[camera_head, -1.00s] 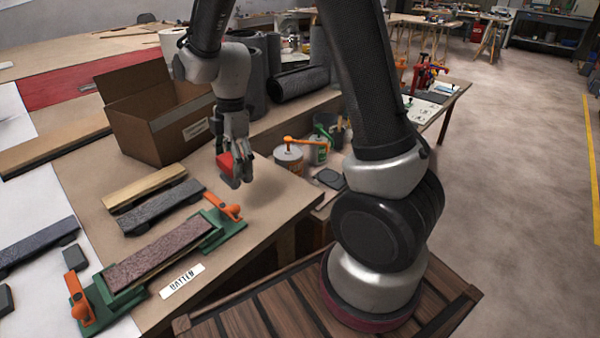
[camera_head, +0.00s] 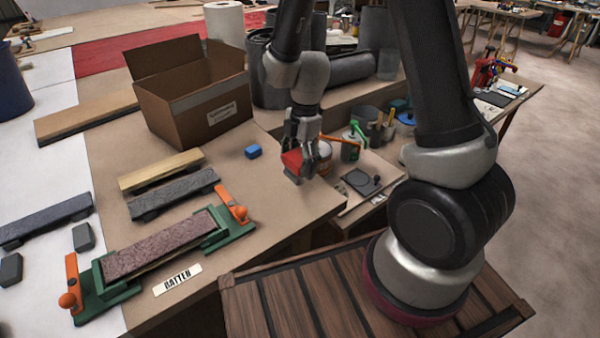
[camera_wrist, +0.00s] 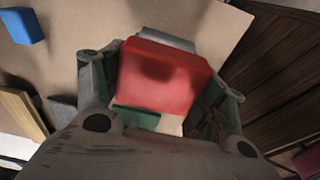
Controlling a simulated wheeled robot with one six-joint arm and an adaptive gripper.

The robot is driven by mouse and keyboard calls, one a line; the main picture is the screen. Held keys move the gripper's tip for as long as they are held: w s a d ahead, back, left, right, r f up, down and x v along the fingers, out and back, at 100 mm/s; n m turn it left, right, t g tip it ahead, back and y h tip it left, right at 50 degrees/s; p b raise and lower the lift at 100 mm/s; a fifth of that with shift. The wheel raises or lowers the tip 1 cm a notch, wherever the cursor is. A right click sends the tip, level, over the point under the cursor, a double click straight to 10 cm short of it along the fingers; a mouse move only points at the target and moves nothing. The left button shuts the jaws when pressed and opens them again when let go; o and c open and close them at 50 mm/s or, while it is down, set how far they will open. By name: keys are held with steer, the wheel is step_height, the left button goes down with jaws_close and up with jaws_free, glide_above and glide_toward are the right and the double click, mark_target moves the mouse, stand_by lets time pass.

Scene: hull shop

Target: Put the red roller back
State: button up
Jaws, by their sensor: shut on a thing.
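My gripper (camera_head: 301,150) is shut on a red block-like thing (camera_head: 292,160), which I take to be the red roller, with a grey part at its lower end. It is held above the brown table top (camera_head: 255,205), near the table's right edge. In the wrist view the red thing (camera_wrist: 165,78) sits between the two fingers, and its grey part shows past its far side. Its underside is hidden.
A cardboard box (camera_head: 190,105) stands open behind, with a small blue block (camera_head: 253,151) before it. A green jig with orange clamps (camera_head: 228,228) holds a brown strip near a BATTEN label (camera_head: 178,280). Cans and a green-handled tool (camera_head: 352,140) stand right of my gripper. The table's middle is fairly clear.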

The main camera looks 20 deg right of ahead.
steer(key=shift+f, duration=2.15)
steer(key=shift+f, duration=0.3)
steer(key=shift+s+f, duration=0.1)
steer(key=shift+f, duration=0.25)
steer(key=c, duration=0.6)
steer(key=o, duration=2.1)
steer(key=shift+c, duration=0.2)
steer(key=shift+r, duration=0.1)
